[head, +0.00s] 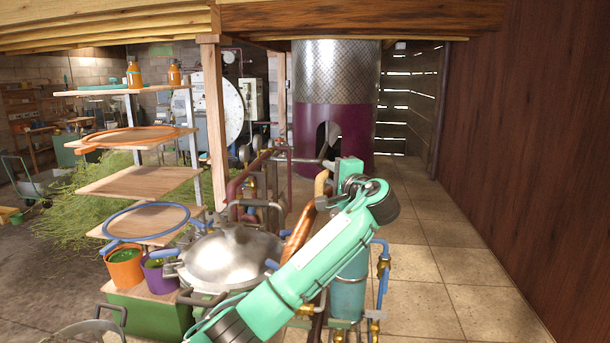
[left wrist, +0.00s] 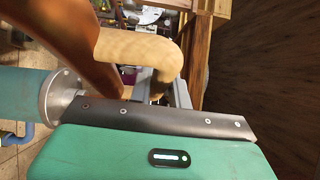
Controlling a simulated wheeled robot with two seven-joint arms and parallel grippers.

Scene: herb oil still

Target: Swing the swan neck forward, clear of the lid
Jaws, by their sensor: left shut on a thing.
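The copper swan neck (head: 300,232) slants up to the right, beside the right edge of the domed metal lid (head: 232,250) in the head view. Its lower end is hidden behind my left arm. A tan grip (head: 321,183) shows at its upper end. My left gripper (head: 328,196) is at this grip and shut on it. In the left wrist view, the grip (left wrist: 130,48) curves down to the grey fingers (left wrist: 163,90), next to the copper tube (left wrist: 70,40). Whether the neck still overhangs the lid I cannot tell. My right gripper is not in view.
A teal cylinder (head: 348,290) with blue pipes and brass fittings stands right of the lid. Wooden shelves (head: 140,182), orange (head: 125,268) and purple (head: 160,275) buckets stand left. A wooden post (head: 213,125) rises behind. The tiled floor (head: 450,255) at right is clear.

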